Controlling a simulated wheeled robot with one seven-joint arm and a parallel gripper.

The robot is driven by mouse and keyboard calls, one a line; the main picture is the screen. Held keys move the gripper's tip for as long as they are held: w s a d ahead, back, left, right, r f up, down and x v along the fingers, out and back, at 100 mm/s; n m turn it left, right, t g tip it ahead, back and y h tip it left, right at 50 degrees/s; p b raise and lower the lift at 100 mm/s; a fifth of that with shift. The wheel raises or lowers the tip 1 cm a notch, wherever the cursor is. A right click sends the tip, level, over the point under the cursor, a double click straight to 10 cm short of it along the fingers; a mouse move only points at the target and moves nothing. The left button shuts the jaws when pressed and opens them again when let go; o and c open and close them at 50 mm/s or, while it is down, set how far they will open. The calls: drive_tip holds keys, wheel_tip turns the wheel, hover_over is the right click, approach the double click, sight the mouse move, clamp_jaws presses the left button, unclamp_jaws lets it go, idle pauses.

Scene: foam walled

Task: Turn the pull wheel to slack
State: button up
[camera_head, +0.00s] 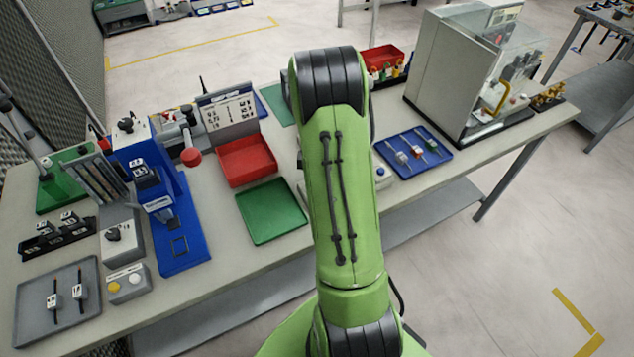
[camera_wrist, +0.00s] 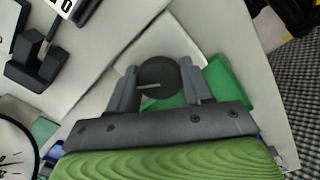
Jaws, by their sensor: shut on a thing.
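In the wrist view a dark round wheel (camera_wrist: 158,76) with a pale line across its face sits between the two fingers of my gripper (camera_wrist: 160,84). I take it for the pull wheel. The fingers are shut on its sides. The line lies close to level in the picture, tilted slightly. A pale housing (camera_wrist: 170,42) shows behind the wheel, with a green part (camera_wrist: 222,85) to the right. No marking for slack can be read. In the head view my green arm hides the gripper and the wheel.
In the wrist view a white dial (camera_wrist: 14,150) is at the lower left and dark blocks (camera_wrist: 38,62) at the upper left. In the head view a red tray (camera_head: 246,160), a green tray (camera_head: 271,211), a blue tray (camera_head: 413,152) and a glass-fronted cabinet (camera_head: 450,75) flank my arm.

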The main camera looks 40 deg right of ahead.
drive_tip(key=n+b, duration=0.1)
drive_tip(key=n, duration=0.5)
drive_tip(key=shift+n, duration=0.3)
idle(0.4)
drive_tip(key=o, duration=1)
drive_tip(key=shift+o, duration=0.2)
drive_tip(key=shift+r, duration=0.1)
wheel_tip(320, 180, up, 16)
drive_tip(key=p, duration=0.2)
drive_tip(key=shift+f, duration=0.2)
drive_tip(key=shift+a, duration=0.1)
